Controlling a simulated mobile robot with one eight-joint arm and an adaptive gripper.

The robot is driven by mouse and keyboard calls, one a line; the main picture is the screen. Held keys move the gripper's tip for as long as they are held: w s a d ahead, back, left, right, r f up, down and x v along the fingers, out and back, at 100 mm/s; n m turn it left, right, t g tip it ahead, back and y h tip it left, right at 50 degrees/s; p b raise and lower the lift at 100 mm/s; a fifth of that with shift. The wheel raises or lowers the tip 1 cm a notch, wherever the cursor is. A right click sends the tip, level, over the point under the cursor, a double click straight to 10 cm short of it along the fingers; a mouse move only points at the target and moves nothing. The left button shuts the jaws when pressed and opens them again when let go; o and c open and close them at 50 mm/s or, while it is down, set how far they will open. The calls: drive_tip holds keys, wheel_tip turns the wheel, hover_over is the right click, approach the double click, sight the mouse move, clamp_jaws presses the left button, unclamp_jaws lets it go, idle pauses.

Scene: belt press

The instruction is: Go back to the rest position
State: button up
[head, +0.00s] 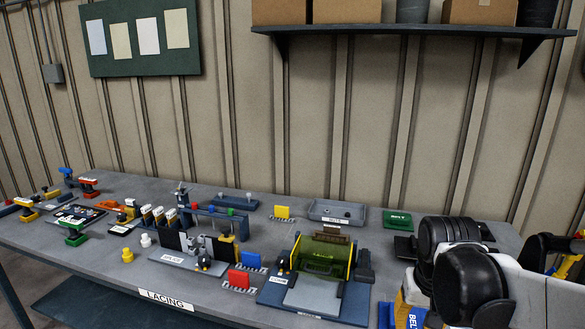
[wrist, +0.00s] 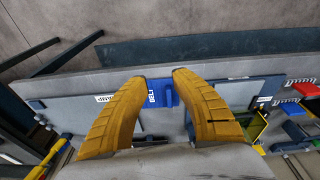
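My gripper (wrist: 160,82) shows in the wrist view as two yellow fingers with a clear gap between their tips. It is open, and nothing is seen held between the fingers. A blue block with a white "BELT" label (wrist: 161,95) shows beyond the fingertips, on or by the grey table (wrist: 75,88); I cannot tell its distance from the fingers. In the head view my black and white arm covers the table's right end. A blue part with a partly hidden label (head: 416,317) shows just left of it, at the front.
A green and yellow press (head: 322,256) stands left of my arm on a blue base. A grey tray (head: 337,212) and a green block (head: 398,219) lie behind. Several small fixtures crowd the table's left. A shelf (head: 410,29) with boxes hangs above on the wall.

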drive_tip(key=s+a+r+n+t, duration=0.2)
drive_tip(key=s+a+t, duration=0.3)
drive_tip(key=s, duration=0.3)
drive_tip(key=shift+s+a+r+y, duration=0.3)
drive_tip(key=shift+s+a+r, duration=0.15)
drive_tip(key=shift+r, duration=0.1)
idle(0.3)
